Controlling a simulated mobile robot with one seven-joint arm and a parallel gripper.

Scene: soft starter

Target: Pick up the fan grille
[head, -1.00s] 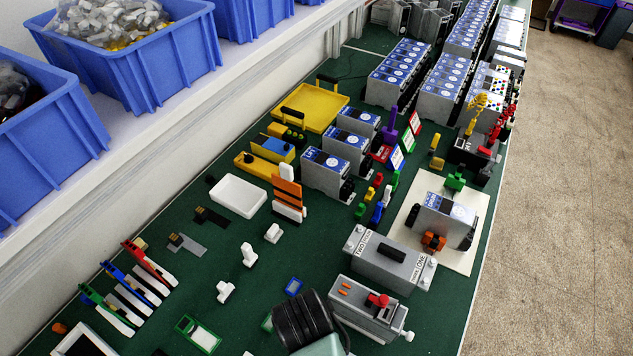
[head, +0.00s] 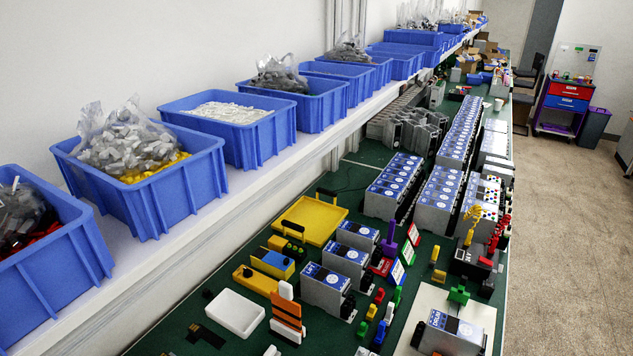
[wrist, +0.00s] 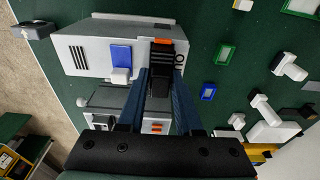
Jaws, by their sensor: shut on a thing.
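My gripper (wrist: 160,75) shows in the wrist view, with two blue fingers closed on a small black ribbed piece with an orange edge, which looks like the fan grille (wrist: 168,58). The piece sits between the fingertips, in front of a light grey box (wrist: 90,55) with a blue panel. I cannot tell whether the piece touches the box. The fingers and black gripper body hide part of a second grey box with orange buttons (wrist: 155,126). My gripper is out of the head view.
In the wrist view, a green frame (wrist: 225,53), a blue frame (wrist: 208,91) and white parts (wrist: 270,121) lie right on the green table. In the head view, soft starters (head: 326,289) stand on the table, a white tray (head: 235,313) lies left, and blue bins (head: 140,170) line the shelf.

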